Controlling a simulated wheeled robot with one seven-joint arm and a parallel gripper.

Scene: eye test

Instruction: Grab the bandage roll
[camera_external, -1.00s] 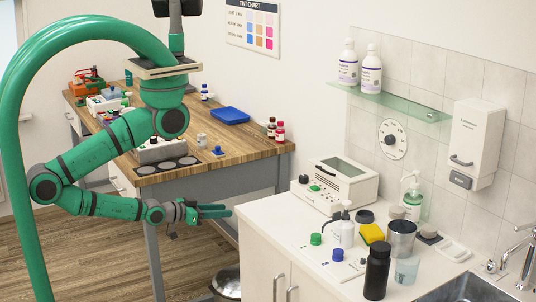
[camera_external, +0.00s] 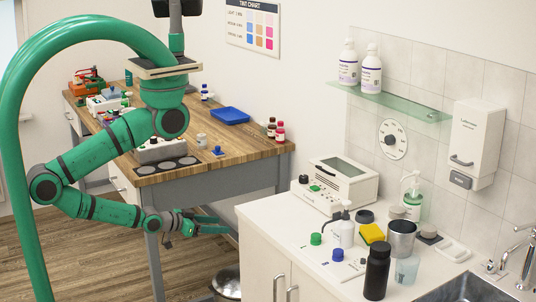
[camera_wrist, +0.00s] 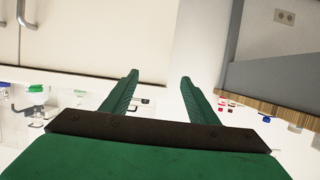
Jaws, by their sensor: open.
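I cannot pick out a bandage roll for certain in either view. A small pale cylinder (camera_external: 202,140) stands on the wooden bench, too small to identify. My gripper (camera_external: 221,224) is in the gap between the wooden bench and the white counter, lower than both tops, pointing right and slightly down. In the wrist view, my gripper (camera_wrist: 160,77) has its two green fingers well apart with nothing held between them. White cabinet fronts lie beyond the fingers there.
The wooden bench (camera_external: 180,150) bears a blue tray (camera_external: 230,115) and bottles. A metal bin (camera_external: 226,283) stands below.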

